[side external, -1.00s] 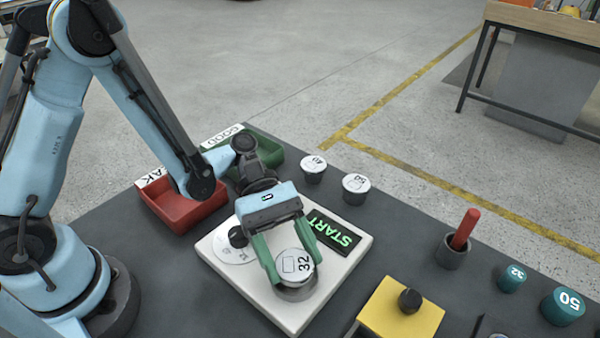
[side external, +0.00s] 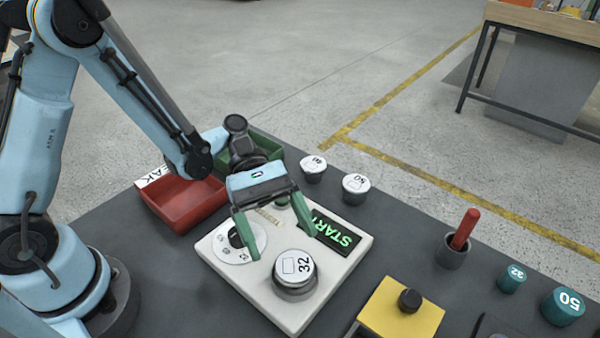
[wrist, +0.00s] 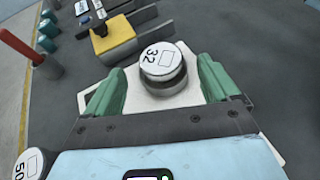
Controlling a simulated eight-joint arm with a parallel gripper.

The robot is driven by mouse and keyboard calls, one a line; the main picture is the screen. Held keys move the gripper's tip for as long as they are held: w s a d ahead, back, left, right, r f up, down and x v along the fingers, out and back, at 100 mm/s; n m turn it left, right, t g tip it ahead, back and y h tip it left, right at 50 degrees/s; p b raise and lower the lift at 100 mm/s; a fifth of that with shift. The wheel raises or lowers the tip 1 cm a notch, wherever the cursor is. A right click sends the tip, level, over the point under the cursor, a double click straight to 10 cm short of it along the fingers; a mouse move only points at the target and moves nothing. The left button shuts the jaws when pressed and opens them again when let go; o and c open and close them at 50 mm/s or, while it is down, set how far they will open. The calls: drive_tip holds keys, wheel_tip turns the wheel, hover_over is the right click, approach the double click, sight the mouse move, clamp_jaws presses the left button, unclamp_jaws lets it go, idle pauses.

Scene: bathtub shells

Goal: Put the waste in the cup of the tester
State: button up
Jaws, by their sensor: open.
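The white tester (side external: 255,280) lies on the dark table, with a dial (side external: 223,245) and a lit green START panel (side external: 335,232). A metal waste (side external: 295,270) with a white top marked 32 stands upright at the tester's cup; its body hides the cup, so I cannot tell how deep it sits. It also shows in the wrist view (wrist: 158,60), between and beyond my fingers. My gripper (side external: 283,246) is open and empty, its green fingers apart from the waste and behind it over the tester.
A red tray (side external: 180,207) and a green tray (side external: 268,150) stand behind the tester. Two white-topped wastes (side external: 313,168) (side external: 356,188) stand at the back edge. A red stick in a holder (side external: 454,255), a yellow block (side external: 385,312) and teal pieces (side external: 563,307) are on the right.

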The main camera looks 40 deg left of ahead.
drive_tip(key=v, duration=0.3)
drive_tip(key=shift+w+a+r+m+t+y, duration=0.25)
drive_tip(key=shift+w+r+m+t+y, duration=0.2)
drive_tip(key=shift+r+t+y, duration=0.35)
drive_tip(key=shift+w+a+m+t+y, duration=0.25)
drive_tip(key=shift+m+t+y, duration=0.15)
drive_tip(key=shift+t, duration=0.2)
drive_tip(key=a+r+m+t+y, duration=0.2)
drive_tip(key=a+m+t+y, duration=0.2)
drive_tip(key=a+m+y, duration=0.1)
drive_tip(key=a+r+m+t+y, duration=0.2)
drive_tip(key=a+m+t+y, duration=0.3)
drive_tip(key=a+m, duration=0.2)
drive_tip(key=shift+s+a+r, duration=0.25)
drive_tip(key=shift+a+r, duration=0.1)
drive_tip(key=shift+a, duration=0.35)
